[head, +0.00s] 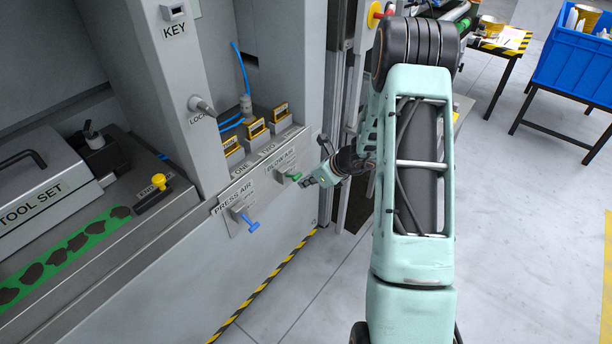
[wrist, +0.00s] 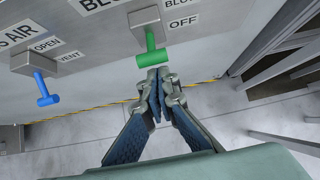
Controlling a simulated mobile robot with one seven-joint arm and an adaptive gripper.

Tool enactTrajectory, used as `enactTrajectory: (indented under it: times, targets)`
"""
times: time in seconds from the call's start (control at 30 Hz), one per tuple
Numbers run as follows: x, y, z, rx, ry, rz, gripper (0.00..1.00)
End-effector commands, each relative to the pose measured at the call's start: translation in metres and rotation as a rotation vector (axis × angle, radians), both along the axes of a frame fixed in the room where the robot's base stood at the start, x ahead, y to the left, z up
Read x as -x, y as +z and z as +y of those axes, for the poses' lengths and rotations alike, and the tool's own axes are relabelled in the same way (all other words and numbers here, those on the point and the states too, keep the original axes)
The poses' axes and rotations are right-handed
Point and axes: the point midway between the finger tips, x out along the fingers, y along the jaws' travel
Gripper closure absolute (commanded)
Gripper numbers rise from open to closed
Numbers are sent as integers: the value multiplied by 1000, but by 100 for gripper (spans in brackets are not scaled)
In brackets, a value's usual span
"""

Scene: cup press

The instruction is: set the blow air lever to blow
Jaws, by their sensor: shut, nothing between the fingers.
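The blow air lever is a green T-shaped handle (wrist: 151,56) on a grey valve block. It also shows in the head view (head: 295,176), on the BLOW AIR plate. In the wrist view its handle points down the picture, with the OFF label (wrist: 183,22) to the right of the valve and a partly cut-off "BLO" label above that. My gripper (wrist: 158,76) is shut and empty, its fingertips right at the lower edge of the green crossbar. I cannot tell whether they touch it. In the head view my gripper (head: 309,182) is just right of the lever.
The blue press air lever (head: 253,226) is to the left and lower on the same panel; it also shows in the wrist view (wrist: 46,90). Yellow-framed switches (head: 256,128) sit above the plates. A dark post stands close behind my wrist. The floor in front is clear.

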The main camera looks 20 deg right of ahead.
Motion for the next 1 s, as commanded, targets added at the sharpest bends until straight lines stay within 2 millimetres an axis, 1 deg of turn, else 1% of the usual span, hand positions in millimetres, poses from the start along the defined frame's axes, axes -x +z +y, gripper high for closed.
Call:
enactTrajectory:
  times: [0.03,0.43,1.0]
  targets:
    - [-1,7,2,17,4,19,100]
    - [-3,11,2,10,0,16,100]
    - [-5,13,4,7,2,11,100]
